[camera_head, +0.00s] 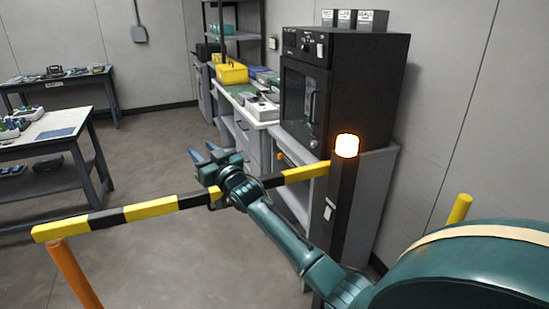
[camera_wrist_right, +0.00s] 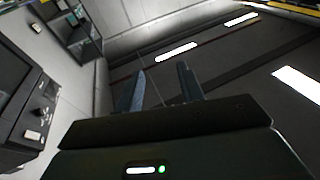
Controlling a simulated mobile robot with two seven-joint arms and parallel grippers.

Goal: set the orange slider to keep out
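I cannot clearly make out an orange slider. A small orange spot (camera_head: 280,156) shows on the grey cabinet front behind the barrier, too small to identify. A small pale plate (camera_head: 329,208) is on the black post under a lit orange-white lamp (camera_head: 346,146). My right gripper (camera_head: 202,151) reaches out above and past the striped barrier bar, away from the post. Its two fingers are apart with nothing between them, as the right wrist view (camera_wrist_right: 163,88) also shows. My left gripper is not in view.
The yellow-and-black barrier bar (camera_head: 150,209) spans from an orange post (camera_head: 76,275) to the black post (camera_head: 344,200), crossing behind my right arm. A black oven-like cabinet (camera_head: 365,85) stands behind. A yellow box (camera_head: 231,73) is on the bench. Open floor lies beyond the bar.

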